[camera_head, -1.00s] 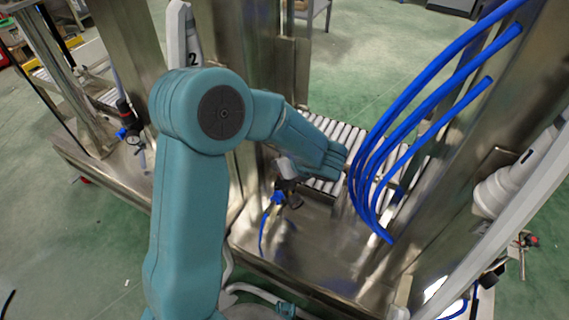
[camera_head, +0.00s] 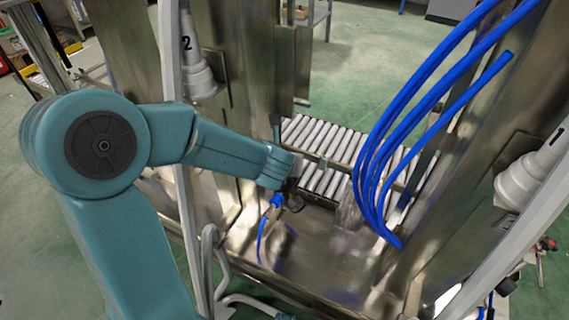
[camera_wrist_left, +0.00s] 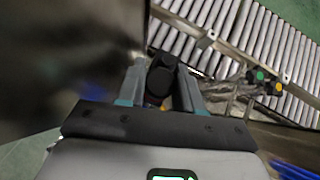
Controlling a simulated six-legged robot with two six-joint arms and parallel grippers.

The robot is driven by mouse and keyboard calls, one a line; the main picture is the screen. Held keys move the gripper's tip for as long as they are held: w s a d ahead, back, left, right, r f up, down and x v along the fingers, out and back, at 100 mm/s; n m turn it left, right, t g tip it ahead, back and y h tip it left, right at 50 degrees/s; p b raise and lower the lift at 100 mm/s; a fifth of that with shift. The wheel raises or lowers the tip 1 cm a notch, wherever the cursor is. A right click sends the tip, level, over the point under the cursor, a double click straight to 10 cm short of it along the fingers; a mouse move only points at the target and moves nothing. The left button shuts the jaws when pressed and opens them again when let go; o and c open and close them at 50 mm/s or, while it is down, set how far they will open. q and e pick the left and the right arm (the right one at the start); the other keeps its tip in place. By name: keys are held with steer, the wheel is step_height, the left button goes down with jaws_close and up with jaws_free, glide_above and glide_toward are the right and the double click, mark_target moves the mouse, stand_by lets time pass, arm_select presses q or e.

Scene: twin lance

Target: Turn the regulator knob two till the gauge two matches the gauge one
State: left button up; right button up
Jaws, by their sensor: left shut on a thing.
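A black knob (camera_wrist_left: 160,78) sits between the two fingers of my left gripper (camera_wrist_left: 160,68) in the left wrist view. The gripper is shut on it. In the head view my left gripper (camera_head: 292,170) is at the top of the regulator unit (camera_head: 293,200) with a blue fitting, beside the metal column marked 2. The gripper partly covers this unit, and no gauge reading is legible. At the lower right, near the column marked 1, a dark round part (camera_head: 507,287) shows, perhaps regulator or gauge one; its dial cannot be read. My right gripper is not in view.
Several blue hoses (camera_head: 385,150) hang in an arc right of the gripper. A roller conveyor (camera_head: 325,150) runs behind. White lamp-like fixtures, the left one (camera_head: 200,78) marked 2 and the right one (camera_head: 525,185) marked 1, are on the metal columns.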

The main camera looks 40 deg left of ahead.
arm_select(q)
steer(key=shift+r+m, duration=0.1)
steer(key=shift+m, duration=0.2)
steer(key=o, duration=0.7)
steer(key=shift+w, duration=0.1)
steer(key=shift+s+a+p+v, duration=0.15)
steer(key=shift+p+v, duration=1.25)
steer(key=shift+v, duration=2.7)
steer(key=shift+s+a+p+v, duration=0.15)
steer(key=shift+p+v, duration=1.25)
steer(key=shift+v, duration=2.65)
steer(key=shift+w, duration=0.15)
